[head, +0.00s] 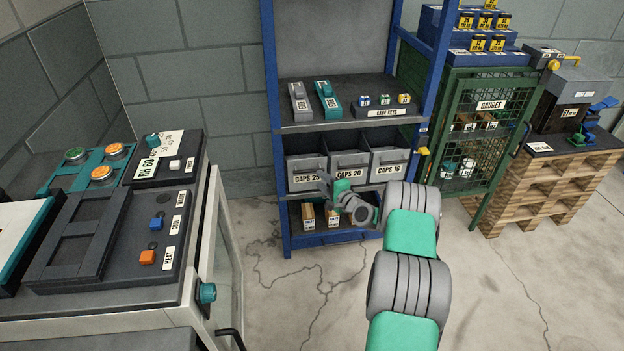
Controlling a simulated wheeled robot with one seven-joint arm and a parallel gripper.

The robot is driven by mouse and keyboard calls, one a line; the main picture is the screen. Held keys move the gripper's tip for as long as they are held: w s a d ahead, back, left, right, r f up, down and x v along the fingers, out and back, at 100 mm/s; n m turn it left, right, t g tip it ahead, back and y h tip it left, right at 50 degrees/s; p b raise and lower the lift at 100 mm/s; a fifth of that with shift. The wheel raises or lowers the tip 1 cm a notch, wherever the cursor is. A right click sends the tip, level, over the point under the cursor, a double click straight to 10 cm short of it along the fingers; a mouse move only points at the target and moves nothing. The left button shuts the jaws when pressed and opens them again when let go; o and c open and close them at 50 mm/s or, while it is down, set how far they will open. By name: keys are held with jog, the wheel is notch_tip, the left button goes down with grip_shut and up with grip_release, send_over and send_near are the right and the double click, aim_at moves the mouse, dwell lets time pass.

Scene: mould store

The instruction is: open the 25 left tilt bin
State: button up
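The grey bin labelled CAPS 25 (306,169) is the leftmost of three bins on the middle shelf of the blue rack. The CAPS 20 bin (347,164) and the CAPS 16 bin (389,160) stand to its right. I cannot tell from this view whether the CAPS 25 bin is tilted at all. My gripper (325,184) is in front of the rack, at the lower right corner of the CAPS 25 bin in the picture. Its fingers are small and dark here; I cannot tell whether they touch the bin or are open.
Small boxes (308,217) stand on the rack's bottom shelf, below my gripper. The upper shelf (345,101) holds a grey and a teal tool and a CASE KEYS holder (387,111). A green mesh cabinet (466,172) adjoins at right. A control console (130,225) fills the left foreground.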

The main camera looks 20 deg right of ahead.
aim_at(312, 174)
jog(key=b+x, duration=0.1)
jog(key=x, duration=0.5)
jog(key=shift+w+a, duration=0.2)
jog(key=shift+w, duration=0.1)
jog(key=shift+f, duration=0.1)
grip_shut()
dwell(0.9)
